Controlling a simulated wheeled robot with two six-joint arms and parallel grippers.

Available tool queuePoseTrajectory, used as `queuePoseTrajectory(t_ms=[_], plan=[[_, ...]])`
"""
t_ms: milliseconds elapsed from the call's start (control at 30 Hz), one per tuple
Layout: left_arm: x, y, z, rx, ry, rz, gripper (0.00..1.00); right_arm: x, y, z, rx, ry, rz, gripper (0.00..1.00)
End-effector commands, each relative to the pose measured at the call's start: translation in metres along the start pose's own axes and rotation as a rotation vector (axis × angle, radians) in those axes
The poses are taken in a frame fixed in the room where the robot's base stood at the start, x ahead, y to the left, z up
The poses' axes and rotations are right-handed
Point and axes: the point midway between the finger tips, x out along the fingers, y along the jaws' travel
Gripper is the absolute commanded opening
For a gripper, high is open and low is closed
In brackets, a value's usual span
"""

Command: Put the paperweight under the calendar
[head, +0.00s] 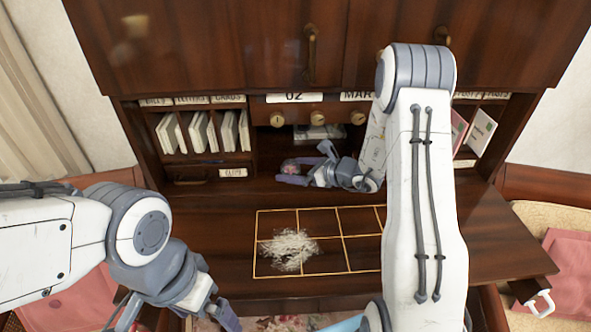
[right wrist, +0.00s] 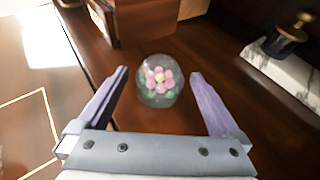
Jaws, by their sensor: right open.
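The paperweight is a clear glass dome with a pink flower inside. In the right wrist view the paperweight (right wrist: 160,82) stands on dark wood between the fingers of my right gripper (right wrist: 158,74), with gaps on both sides. In the head view the right gripper (head: 303,166) is open around the paperweight (head: 290,168), which is partly hidden. Both are at the desk's back, below the calendar (head: 295,97), whose plates read "02" and "MAR" above brass knobs. My left gripper (head: 176,311) is at the bottom left with fingers apart, partly cut off, holding nothing visible.
A pale shredded heap (head: 290,249) lies on a gold-lined grid (head: 355,222) on the desktop. A marble-based object (right wrist: 285,68) with a dark, brass-topped part stands right of the paperweight. Pigeonholes with cards (head: 228,131) flank the recess. An open drawer shows below.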

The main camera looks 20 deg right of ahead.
Motion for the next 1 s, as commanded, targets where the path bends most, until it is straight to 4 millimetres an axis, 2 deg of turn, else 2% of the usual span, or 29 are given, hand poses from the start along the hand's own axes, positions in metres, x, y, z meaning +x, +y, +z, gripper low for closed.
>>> queuePoseTrajectory(t_ms=[33, 300, 500, 700, 1000], plan=[[0.008, -0.001, 0.001, 0.000, -0.001, 0.000, 1.00, -0.009, -0.002, -0.003, 0.000, -0.001, -0.006, 1.00], [0.024, -0.002, 0.002, 0.001, -0.001, 0.000, 1.00, -0.069, -0.001, -0.003, -0.001, -0.002, -0.007, 1.00], [0.030, -0.002, 0.002, 0.001, -0.001, 0.000, 1.00, -0.100, -0.001, -0.002, 0.000, -0.001, -0.004, 1.00], [0.030, -0.002, 0.002, 0.001, -0.001, 0.000, 1.00, -0.110, 0.000, -0.002, 0.000, 0.000, -0.001, 1.00], [0.030, -0.002, 0.002, 0.001, -0.001, 0.000, 1.00, -0.109, 0.000, -0.001, 0.000, 0.000, 0.000, 1.00]])
